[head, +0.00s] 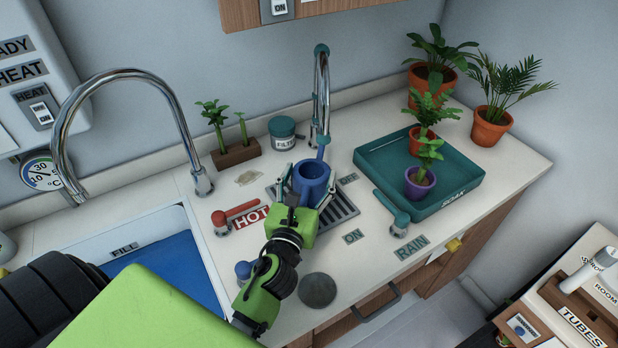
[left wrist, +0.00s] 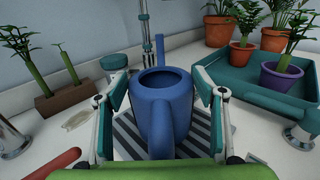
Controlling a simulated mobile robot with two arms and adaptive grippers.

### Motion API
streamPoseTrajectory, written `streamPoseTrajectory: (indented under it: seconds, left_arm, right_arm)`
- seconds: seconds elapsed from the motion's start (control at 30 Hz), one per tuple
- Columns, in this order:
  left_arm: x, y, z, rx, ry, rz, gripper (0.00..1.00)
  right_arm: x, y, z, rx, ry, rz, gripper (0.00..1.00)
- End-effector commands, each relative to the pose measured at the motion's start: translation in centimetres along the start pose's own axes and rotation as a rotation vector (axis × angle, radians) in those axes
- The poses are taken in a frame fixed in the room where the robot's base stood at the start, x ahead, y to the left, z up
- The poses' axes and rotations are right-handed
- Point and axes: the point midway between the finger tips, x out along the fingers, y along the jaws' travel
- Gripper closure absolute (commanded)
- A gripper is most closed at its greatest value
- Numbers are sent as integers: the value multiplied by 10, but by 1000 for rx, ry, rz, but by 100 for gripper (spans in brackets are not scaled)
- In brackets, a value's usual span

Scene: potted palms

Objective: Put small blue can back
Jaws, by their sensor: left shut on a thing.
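The small blue can (head: 311,172) is a round blue watering can with an open top and a thin spout. It is upright over the dark drain grate (head: 343,207) below the tap (head: 321,85). My left gripper (head: 307,187) is shut on it, with one finger on each side. In the left wrist view the can (left wrist: 163,105) sits between the fingers, its handle towards me. I cannot tell whether its base touches the grate. My right gripper is not in view.
A teal tray (head: 375,160) marked SOAK holds two potted plants at right. A red HOT lever (head: 238,213) and a teal RAIN lever (head: 393,210) flank the grate. A FILTER jar (head: 282,132) stands behind. A dark round disc (head: 317,290) lies in front.

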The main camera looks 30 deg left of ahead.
Motion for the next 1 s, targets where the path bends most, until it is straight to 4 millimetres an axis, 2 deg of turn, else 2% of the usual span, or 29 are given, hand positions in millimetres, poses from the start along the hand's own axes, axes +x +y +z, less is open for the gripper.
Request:
streamPoseTrajectory:
  seconds: [0.27, 0.3, 0.33, 0.77, 0.87, 1.0]
  left_arm:
    - [0, 0, -2, 0, -3, -1, 78]
    - [0, 0, -2, 0, 0, 0, 27]
    - [0, 0, -2, 0, 0, 0, 20]
    - [-1, 0, 3, -1, 0, 0, 20]
    - [-14, 0, -2, -1, 2, -1, 20]
    - [-40, 0, -4, -2, 3, 0, 20]
  right_arm:
    - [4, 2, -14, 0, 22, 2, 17]
    - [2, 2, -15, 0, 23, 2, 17]
    - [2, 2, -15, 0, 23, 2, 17]
    - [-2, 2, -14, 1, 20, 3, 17]
    - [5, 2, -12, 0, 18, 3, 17]
    - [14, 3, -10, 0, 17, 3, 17]
